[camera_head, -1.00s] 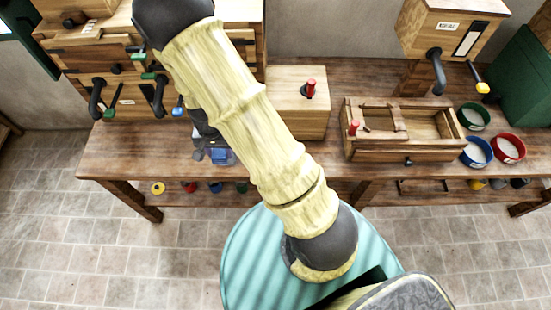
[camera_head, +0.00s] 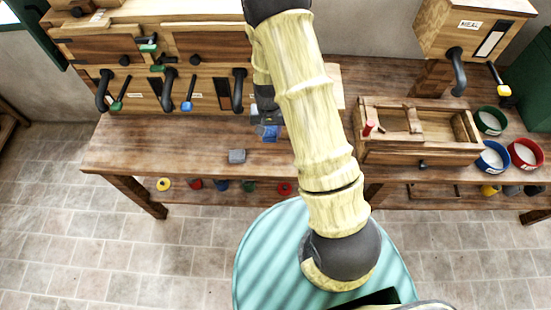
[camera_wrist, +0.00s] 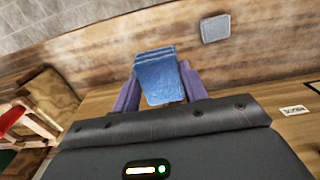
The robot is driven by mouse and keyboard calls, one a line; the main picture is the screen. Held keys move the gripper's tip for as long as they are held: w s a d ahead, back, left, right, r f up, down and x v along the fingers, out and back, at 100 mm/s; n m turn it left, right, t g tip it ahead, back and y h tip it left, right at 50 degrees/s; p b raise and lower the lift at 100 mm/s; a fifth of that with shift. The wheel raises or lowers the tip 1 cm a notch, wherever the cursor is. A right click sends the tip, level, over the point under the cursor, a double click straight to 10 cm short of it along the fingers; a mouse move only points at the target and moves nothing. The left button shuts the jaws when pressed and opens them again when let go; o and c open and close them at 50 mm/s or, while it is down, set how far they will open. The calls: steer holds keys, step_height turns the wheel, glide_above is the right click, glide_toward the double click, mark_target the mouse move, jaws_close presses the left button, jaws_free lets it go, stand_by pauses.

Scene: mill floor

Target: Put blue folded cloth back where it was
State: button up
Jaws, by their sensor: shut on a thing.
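The blue folded cloth (camera_wrist: 158,77) is between the two purple fingers of my gripper (camera_wrist: 160,88) in the wrist view. My gripper is shut on it. In the head view the cloth (camera_head: 269,133) shows just left of my arm, with my gripper (camera_head: 265,120) over the wooden bench (camera_head: 150,150). Whether the cloth touches the bench top I cannot tell. A small grey folded piece (camera_head: 237,156) lies on the bench to the left and nearer the front edge; it also shows at the upper right in the wrist view (camera_wrist: 215,28).
A wooden cabinet with levers (camera_head: 140,90) stands at the back left. An open wooden box (camera_head: 420,155) and several bowls, one red (camera_head: 525,153), are to the right. The bench front left is clear. Coloured round items (camera_head: 222,185) sit on the lower shelf.

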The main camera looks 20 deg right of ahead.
steer(key=b, duration=1)
glide_above(271, 162)
step_height(271, 162, down, 14)
steer(key=shift+w+r, duration=0.1)
step_height(271, 162, down, 4)
steer(key=shift+b, duration=1.25)
steer(key=shift+r, duration=0.1)
steer(key=o, duration=0.9)
